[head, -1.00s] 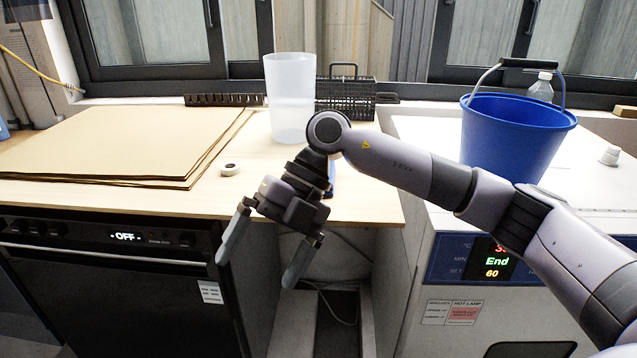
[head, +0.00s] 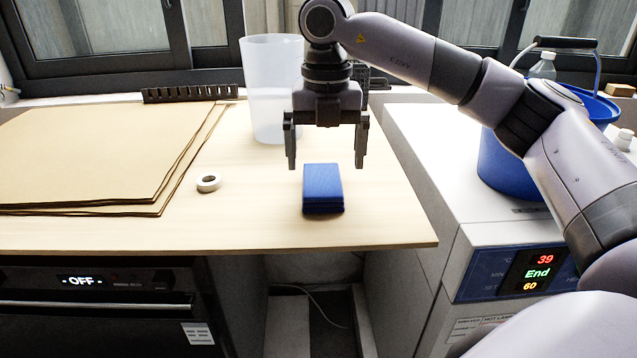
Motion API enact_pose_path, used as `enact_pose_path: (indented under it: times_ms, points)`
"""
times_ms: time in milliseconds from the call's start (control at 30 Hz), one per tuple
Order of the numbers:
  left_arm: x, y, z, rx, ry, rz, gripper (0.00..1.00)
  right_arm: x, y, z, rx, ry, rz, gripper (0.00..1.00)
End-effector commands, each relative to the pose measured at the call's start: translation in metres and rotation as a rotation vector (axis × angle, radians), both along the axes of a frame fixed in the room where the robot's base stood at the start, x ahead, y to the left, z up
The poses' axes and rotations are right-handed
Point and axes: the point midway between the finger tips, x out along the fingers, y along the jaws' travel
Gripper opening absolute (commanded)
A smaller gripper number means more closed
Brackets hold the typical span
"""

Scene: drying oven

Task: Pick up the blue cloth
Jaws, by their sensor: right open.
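The blue cloth (head: 322,188) is a folded, thick rectangular stack. It lies on the wooden tabletop near the front edge, right of the middle of the board. My right gripper (head: 326,162) points down with its two fingers spread, empty. In the picture its fingertips are just above the far end of the cloth; I see no contact, and the exact height is hard to judge. My left gripper is not in view.
A translucent white container (head: 270,90) stands behind the gripper. Brown cardboard sheets (head: 90,150) cover the left side. A blue bucket (head: 505,165) stands on the white oven (head: 425,150) at right.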

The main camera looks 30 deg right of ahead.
Motion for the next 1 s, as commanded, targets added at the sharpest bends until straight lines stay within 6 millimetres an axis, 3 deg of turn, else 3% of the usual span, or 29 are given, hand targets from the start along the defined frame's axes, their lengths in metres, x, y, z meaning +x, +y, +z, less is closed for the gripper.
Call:
enact_pose_path:
  times_ms: [300,567,600,767,1000]
  points:
    - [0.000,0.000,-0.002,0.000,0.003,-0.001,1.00,0.001,0.005,-0.044,0.000,0.002,0.001,1.00]
    - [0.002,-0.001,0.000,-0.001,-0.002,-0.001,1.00,0.001,0.005,-0.048,0.001,0.000,0.002,1.00]
    - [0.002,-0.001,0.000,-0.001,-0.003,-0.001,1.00,0.001,0.005,-0.048,0.001,0.000,0.002,0.97]
    - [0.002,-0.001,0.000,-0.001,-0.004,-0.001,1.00,0.001,0.005,-0.048,0.001,0.000,0.001,0.45]
    - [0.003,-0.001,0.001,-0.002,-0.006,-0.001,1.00,0.001,0.005,-0.047,0.001,0.000,0.001,0.42]
